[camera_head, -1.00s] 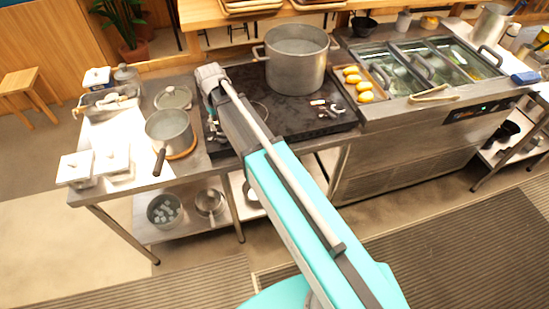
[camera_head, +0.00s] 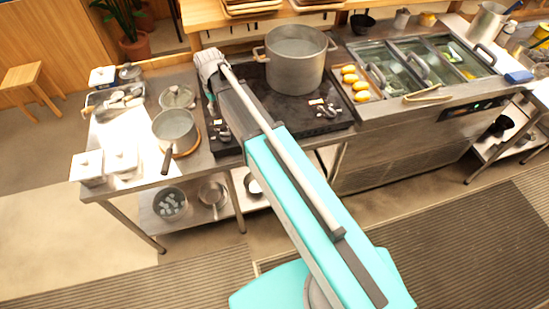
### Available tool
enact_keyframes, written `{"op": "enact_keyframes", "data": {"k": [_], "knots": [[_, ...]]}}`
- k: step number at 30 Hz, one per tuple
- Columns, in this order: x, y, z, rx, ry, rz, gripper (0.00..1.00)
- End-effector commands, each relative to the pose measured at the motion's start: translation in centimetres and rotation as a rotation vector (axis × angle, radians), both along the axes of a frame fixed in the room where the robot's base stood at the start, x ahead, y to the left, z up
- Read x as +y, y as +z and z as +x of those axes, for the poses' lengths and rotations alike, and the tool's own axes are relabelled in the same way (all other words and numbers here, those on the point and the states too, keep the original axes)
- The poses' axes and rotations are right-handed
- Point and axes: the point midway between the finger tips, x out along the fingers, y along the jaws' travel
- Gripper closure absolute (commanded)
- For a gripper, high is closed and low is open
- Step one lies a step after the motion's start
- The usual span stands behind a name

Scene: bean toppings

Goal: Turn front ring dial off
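The black cooktop (camera_head: 285,108) sits in the counter, with a large steel pot (camera_head: 296,66) at its back. Small dark controls (camera_head: 322,110) with a red-and-white mark lie at its front right. More small dark parts (camera_head: 222,131) show at the front left, beside my arm; I cannot tell whether they are dials or part of my gripper. No dial's setting can be read. My arm reaches across the cooktop's left side, its pale wrist end over the back left corner. My gripper's fingers cannot be made out, and my arm hides part of the left cooktop.
A saucepan (camera_head: 174,127) stands on a round wooden mat (camera_head: 196,147) left of the cooktop, its handle toward the front. White lidded boxes (camera_head: 87,167) are further left. A tray (camera_head: 373,95) of yellow food and sunken bins (camera_head: 432,62) lie right. The floor in front is clear.

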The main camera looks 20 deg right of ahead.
Motion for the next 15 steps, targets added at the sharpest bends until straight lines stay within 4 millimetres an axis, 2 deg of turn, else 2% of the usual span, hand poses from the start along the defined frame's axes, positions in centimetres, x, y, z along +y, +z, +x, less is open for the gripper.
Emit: {"op": "enact_keyframes", "data": {"k": [5,6,15], "knots": [[0.0,1.1,0.0,0.0,0.0,0.0,0.43],[-0.4,0.3,-0.4,0.0,-0.007,0.0,0.43],[-2.3,-1.5,-2.1,0.0,-0.048,0.0,0.43]]}}
